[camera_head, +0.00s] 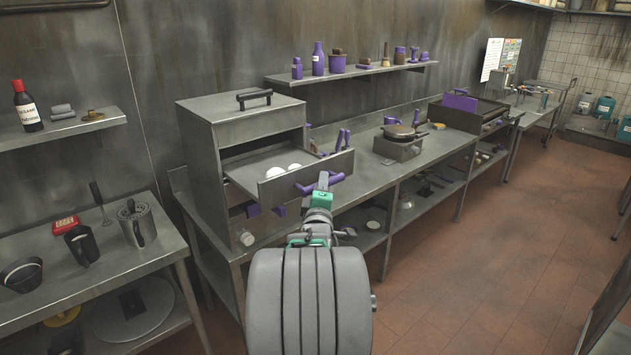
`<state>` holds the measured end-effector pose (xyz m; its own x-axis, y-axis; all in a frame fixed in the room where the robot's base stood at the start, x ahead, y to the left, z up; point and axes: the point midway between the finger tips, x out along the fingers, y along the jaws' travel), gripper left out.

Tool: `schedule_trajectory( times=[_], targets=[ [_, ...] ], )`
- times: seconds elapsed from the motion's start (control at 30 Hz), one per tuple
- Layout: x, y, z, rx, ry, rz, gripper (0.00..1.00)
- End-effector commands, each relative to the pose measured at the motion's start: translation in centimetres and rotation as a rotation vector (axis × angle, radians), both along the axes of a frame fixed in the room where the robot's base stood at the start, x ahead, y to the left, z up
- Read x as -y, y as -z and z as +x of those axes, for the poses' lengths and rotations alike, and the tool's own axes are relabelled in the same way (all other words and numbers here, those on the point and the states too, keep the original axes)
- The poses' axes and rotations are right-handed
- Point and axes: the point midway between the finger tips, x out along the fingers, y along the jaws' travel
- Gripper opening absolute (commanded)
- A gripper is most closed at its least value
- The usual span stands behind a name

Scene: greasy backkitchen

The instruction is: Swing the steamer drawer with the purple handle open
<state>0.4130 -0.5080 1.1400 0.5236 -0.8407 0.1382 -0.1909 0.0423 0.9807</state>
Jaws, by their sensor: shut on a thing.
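The steamer (205,135) is a grey metal box on the steel counter, with a black handle on its lid. Its drawer (278,187) stands out from the box, open at the top, with white round items (284,170) inside. The purple handle (337,178) is on the drawer's front panel. My gripper (322,183) is at the front panel, shut on the purple handle. My arm comes up from the bottom of the picture and hides part of the handle and the counter below.
A burner with a pan (400,132) stands to the right on the counter (440,142). A wall shelf (350,73) holds purple bottles and jars. A side table (125,265) stands left. The tiled floor (500,250) at right is clear.

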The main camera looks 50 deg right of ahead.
Motion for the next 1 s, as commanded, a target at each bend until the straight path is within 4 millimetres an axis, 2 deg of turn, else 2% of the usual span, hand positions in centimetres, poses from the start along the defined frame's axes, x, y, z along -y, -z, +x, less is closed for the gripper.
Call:
schedule_trajectory(
  times=[0.2,0.57,0.6,0.83,1.0],
  targets=[
    [-0.2,0.2,-1.3,-0.001,0.001,0.003,0.0],
    [-0.1,0.2,-1.6,-0.001,0.004,0.003,0.0],
    [-0.1,0.2,-1.6,-0.001,0.004,0.003,0.24],
    [-0.1,0.1,-1.5,-0.001,0.004,0.002,0.43],
    [-0.2,0.1,-1.5,0.0,0.003,0.001,0.43]
  ],
)
